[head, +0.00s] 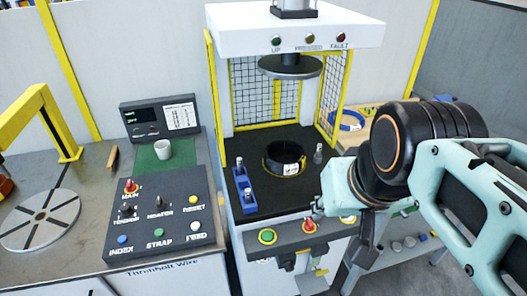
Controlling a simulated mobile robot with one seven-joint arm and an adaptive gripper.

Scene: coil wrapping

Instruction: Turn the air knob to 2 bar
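I cannot make out an air knob with a readable 2 bar mark. Dark fittings (287,262) hang under the panel, too small to identify. My gripper (351,280) points down just right of the panel and these fittings, apart from them as far as I can see. Its fingers are seen edge-on and partly hidden, so their opening is unclear.
The press bed (215,207) holds a black coil (285,158), a blue block (243,190) and small metal posts. A control box (155,225), a white cup (162,149) and a display (160,116) stand on the left bench (75,250). A wooden table stands behind my arm.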

